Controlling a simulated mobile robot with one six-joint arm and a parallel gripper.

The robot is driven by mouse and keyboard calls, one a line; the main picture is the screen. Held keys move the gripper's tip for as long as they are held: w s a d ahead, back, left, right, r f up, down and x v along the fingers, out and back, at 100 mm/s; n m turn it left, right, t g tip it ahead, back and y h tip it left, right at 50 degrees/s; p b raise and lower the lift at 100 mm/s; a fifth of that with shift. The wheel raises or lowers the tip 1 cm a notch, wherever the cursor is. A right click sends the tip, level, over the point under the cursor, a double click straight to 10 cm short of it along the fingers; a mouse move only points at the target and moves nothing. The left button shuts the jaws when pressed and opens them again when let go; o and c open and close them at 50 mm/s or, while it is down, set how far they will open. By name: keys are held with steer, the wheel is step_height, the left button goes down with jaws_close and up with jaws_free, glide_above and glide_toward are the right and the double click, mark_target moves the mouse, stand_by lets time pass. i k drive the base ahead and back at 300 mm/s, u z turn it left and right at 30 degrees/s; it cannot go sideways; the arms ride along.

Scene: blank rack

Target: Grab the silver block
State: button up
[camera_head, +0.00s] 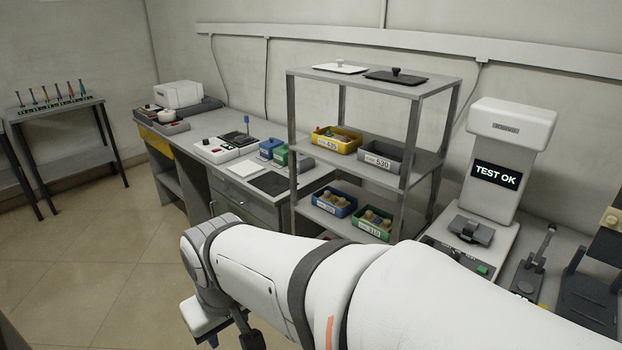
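I cannot pick out the silver block with certainty. A grey metallic block-like piece (472,229) sits on the test machine at the right, below its "TEST OK" screen; at this size I cannot tell whether it is a loose block or part of the machine. My arm reaches from the lower right to the lower left. My gripper (228,341) is at its far end, low in front of the bench and well left of the machine. The picture's bottom edge cuts it off, so its fingertips and anything between them are hidden.
A grey shelf rack (443,90) stands mid-picture, holding a yellow bin (349,147), a grey bin (396,165), a blue bin (349,205) and a green bin (384,236). A workbench (215,118) runs along the wall. Open tiled floor (110,265) lies at the left.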

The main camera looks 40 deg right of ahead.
mark_target(472, 224)
steer(key=u, duration=0.05)
steer(key=i, duration=2.8)
steer(key=z, duration=4.35)
steer(key=i, duration=1)
steer(key=z, duration=0.05)
